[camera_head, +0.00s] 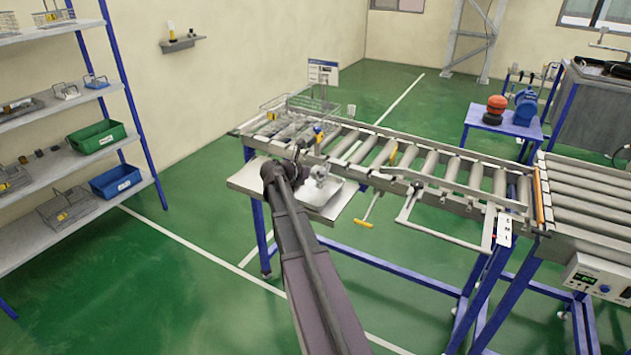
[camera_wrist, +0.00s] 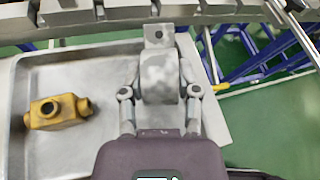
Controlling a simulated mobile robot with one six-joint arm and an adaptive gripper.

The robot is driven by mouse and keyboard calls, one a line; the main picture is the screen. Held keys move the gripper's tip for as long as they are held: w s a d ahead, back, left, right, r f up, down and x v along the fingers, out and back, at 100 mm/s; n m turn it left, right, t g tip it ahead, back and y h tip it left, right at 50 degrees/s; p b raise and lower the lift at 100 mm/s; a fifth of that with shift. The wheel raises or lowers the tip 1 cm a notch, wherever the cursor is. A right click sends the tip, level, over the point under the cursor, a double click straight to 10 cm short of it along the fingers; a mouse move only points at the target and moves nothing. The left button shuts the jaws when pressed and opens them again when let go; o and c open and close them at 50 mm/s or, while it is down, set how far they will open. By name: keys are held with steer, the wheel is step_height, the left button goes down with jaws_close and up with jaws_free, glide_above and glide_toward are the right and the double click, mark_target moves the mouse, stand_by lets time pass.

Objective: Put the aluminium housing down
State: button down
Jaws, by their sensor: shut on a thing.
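The aluminium housing (camera_wrist: 158,70) is a pale grey block with a drilled lug on its far side. My gripper (camera_wrist: 160,94) is shut on it, one finger on each side, in the wrist view. It is over the right part of a grey metal tray (camera_wrist: 105,65); I cannot tell whether it touches the tray. In the head view the arm reaches over the tray (camera_head: 335,208) on a side shelf of the conveyor frame, and the housing (camera_head: 320,172) shows just right of my gripper (camera_head: 309,171).
A brass fitting (camera_wrist: 58,110) lies in the tray's left part. The roller conveyor (camera_head: 405,160) runs behind the tray, with a wire basket (camera_head: 290,118) at its left end. A yellow-ended T-handle (camera_head: 365,219) sticks out to the tray's right. Shelving (camera_head: 60,150) stands at left.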

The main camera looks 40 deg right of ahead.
steer(key=shift+f+b, duration=0.95)
steer(key=shift+f, duration=0.35)
steer(key=shift+f, duration=0.15)
steer(key=shift+c, duration=1.7)
jaws_free()
steer(key=shift+r, duration=0.3)
steer(key=p+v, duration=0.4)
steer(key=v, duration=0.8)
steer(key=shift+p, duration=0.3)
steer(key=shift+a+f, duration=0.1)
steer(key=shift+f, duration=0.05)
